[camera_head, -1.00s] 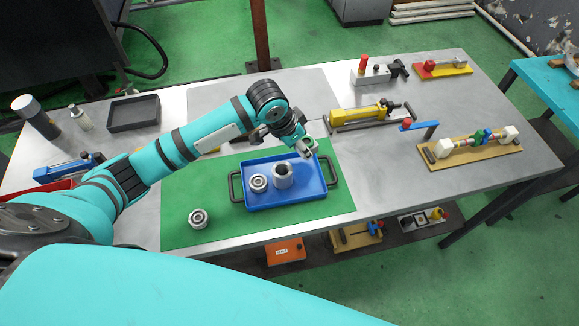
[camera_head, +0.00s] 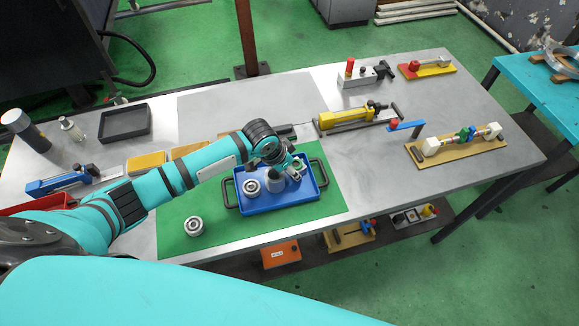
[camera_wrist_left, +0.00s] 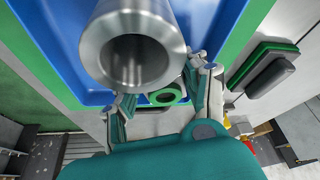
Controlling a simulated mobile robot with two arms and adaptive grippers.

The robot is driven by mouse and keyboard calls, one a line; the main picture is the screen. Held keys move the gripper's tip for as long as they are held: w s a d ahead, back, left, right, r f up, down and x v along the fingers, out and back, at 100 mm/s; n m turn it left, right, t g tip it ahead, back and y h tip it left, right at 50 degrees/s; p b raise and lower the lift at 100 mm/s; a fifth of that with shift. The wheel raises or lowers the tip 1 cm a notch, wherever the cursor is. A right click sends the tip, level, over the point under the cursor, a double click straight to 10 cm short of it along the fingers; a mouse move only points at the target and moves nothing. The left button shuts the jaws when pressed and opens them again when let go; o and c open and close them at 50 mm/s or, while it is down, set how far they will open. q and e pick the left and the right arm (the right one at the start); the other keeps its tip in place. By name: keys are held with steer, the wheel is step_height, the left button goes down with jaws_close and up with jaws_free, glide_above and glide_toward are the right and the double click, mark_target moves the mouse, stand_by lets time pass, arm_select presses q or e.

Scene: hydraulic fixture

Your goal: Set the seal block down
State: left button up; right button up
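My left gripper (camera_head: 298,166) is over the right part of the blue tray (camera_head: 304,190), just behind and right of the steel cylinder (camera_head: 275,184). It appears shut on a small green block with a round hole, which I take as the seal block (camera_wrist_left: 167,95); it sits between the fingers in the left wrist view. The steel cylinder (camera_wrist_left: 130,40) stands close beside it there. Whether the block touches the tray floor I cannot tell. My right gripper is not in view.
A steel ring (camera_head: 251,186) lies in the tray; another (camera_head: 194,226) lies on the green mat (camera_head: 180,205). Black handles stand at both tray ends. A yellow clamp tool (camera_head: 345,118) lies behind right. The tray's front right floor is free.

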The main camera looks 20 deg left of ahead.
arm_select(q)
steer(key=shift+o, duration=0.6)
steer(key=shift+r, duration=0.1)
steer(key=shift+r, duration=0.2)
steer(key=b+v, duration=0.1)
steer(key=v, duration=1)
steer(key=shift+s+a+r, duration=0.2)
steer(key=shift+r, duration=0.15)
